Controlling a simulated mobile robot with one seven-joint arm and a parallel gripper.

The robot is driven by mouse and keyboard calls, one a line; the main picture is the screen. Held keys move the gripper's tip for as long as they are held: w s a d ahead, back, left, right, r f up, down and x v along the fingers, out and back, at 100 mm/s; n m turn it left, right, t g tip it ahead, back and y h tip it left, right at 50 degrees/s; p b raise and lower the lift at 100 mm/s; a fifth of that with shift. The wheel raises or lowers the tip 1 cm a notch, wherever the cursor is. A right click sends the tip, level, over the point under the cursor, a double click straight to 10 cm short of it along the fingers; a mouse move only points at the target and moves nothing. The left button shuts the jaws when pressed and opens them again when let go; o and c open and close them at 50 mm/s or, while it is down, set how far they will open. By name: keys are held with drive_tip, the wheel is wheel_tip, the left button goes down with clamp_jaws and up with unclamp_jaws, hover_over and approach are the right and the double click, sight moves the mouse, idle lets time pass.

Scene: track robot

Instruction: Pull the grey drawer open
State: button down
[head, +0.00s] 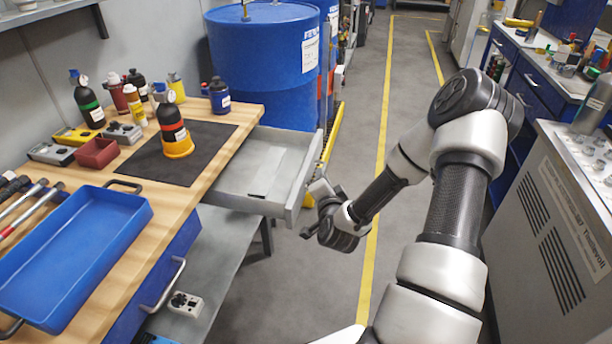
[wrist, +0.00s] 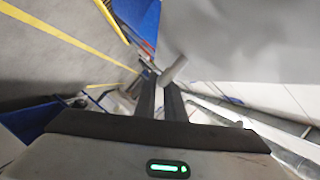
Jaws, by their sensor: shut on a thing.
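The grey drawer (head: 304,172) stands well out from the right side of the wooden workbench in the head view, with its inside showing. My gripper (head: 319,190) is at the outer face of the drawer front. In the wrist view my gripper (wrist: 160,84) has its two dark fingers close together, shut on the grey bar of the drawer handle (wrist: 175,68). The rest of the handle is mostly hidden behind the gripper in the head view.
Blue drums (head: 262,60) stand just behind the drawer. The workbench top (head: 215,178) carries a blue tray (head: 75,255), a dark mat (head: 200,150), bottles and tools. The aisle floor (head: 330,262) right of the drawer is clear. A grey cabinet (head: 550,240) stands at the right.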

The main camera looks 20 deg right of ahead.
drive_tip(key=shift+s+d, duration=0.45)
drive_tip(key=shift+d, duration=0.05)
drive_tip(key=c, duration=1.8)
unclamp_jaws()
drive_tip(key=shift+c, duration=0.2)
drive_tip(key=p+v, duration=1.1)
drive_tip(key=v, duration=0.6)
drive_tip(key=shift+s+r, duration=0.2)
